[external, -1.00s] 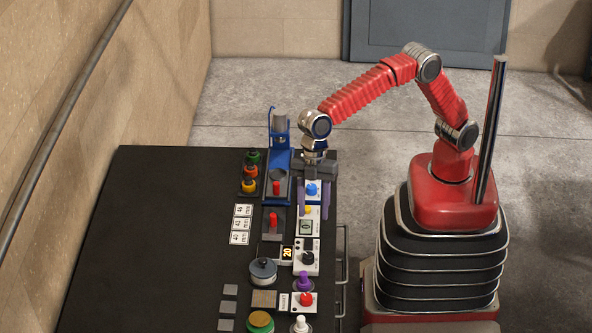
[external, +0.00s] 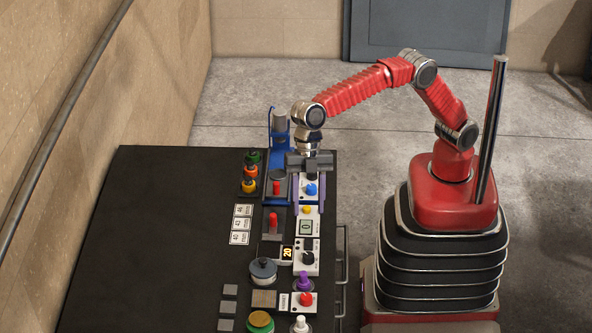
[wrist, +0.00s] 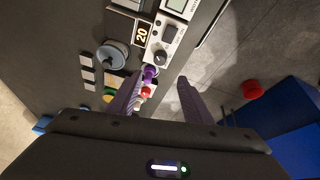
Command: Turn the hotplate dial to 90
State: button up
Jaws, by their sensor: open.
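The hotplate dial is a black knob (external: 308,257) on a white panel near the table's right edge; it also shows in the wrist view (wrist: 161,57). The orange display (external: 287,253) beside it reads 20, also legible in the wrist view (wrist: 142,34). The round grey hotplate (external: 263,269) stands to the left, below the display. My gripper (external: 310,208) is open, with its two purple fingers pointing down, behind the dial and above the blue-knob part of the panel row. In the wrist view the fingers (wrist: 161,80) are apart and empty, with the dial beyond the tips.
A blue knob (external: 311,190) and a yellow button (external: 306,209) lie near my fingers. A purple knob (external: 303,281) and a red knob (external: 306,299) stand in front of the dial. A blue press (external: 280,140) stands at the back. The table's left side is clear.

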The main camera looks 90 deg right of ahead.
aim_at(309, 254)
jog(key=x, duration=1.4)
jog(key=shift+d, duration=0.1)
jog(key=shift+r, duration=0.1)
jog(key=shift+c, duration=0.7)
jog(key=c, duration=0.9)
